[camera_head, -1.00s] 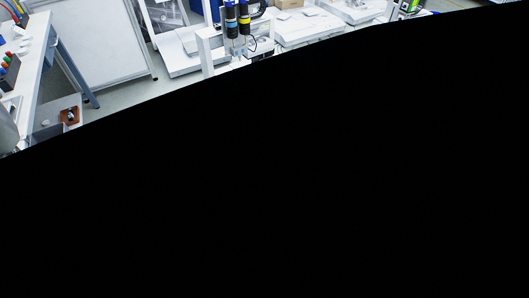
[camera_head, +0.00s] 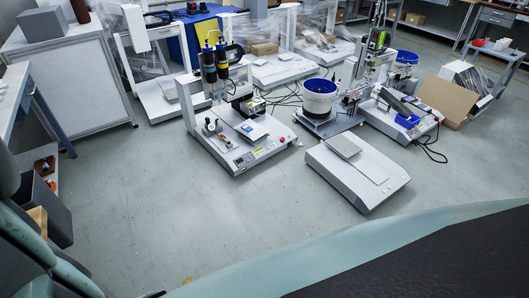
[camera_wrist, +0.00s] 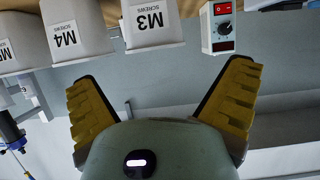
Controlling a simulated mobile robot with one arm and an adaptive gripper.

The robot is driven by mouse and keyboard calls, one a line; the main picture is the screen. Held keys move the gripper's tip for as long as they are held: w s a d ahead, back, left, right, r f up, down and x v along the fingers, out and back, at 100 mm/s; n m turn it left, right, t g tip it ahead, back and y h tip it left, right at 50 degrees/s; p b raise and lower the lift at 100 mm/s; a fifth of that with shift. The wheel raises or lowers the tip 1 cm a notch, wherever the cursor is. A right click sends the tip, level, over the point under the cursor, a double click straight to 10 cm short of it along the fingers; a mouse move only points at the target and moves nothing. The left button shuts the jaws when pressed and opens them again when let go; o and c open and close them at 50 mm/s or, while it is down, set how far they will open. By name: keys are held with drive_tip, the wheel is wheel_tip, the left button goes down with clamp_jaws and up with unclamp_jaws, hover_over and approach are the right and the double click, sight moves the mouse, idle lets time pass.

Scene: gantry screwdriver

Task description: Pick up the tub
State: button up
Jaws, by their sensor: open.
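In the wrist view, a pale tub labelled "M3 SCREWS" (camera_wrist: 151,38) is at the top, beyond my fingertips and between their lines. A tub labelled "M4 SCREWS" (camera_wrist: 79,50) is to its left. A third, partly cut-off tub (camera_wrist: 14,55) is at the left edge. The picture does not show which tub is meant. My gripper (camera_wrist: 164,76) is open, with its two yellow-padded fingers spread and nothing between them. The tubs' upper parts are cut off by the frame. I cannot make out these tubs or my gripper in the head view.
A white box with a red switch and dial (camera_wrist: 222,28) stands right of the M3 tub. In the head view, several bench machines (camera_head: 240,135) stand around a white feeder bowl with blue inside (camera_head: 318,97). Grey floor (camera_head: 190,210) is clear in front.

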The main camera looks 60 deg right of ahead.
drive_tip(key=shift+w+p+x, duration=0.1)
drive_tip(key=shift+p+x, duration=0.2)
drive_tip(key=shift+x, duration=1.6)
drive_tip(key=shift+w+p+x, duration=0.15)
drive_tip(key=shift+p+x, duration=0.15)
drive_tip(key=shift+x, duration=1.6)
drive_tip(key=shift+d+f, duration=0.15)
drive_tip(key=shift+d, duration=0.05)
drive_tip(key=c, duration=1.2)
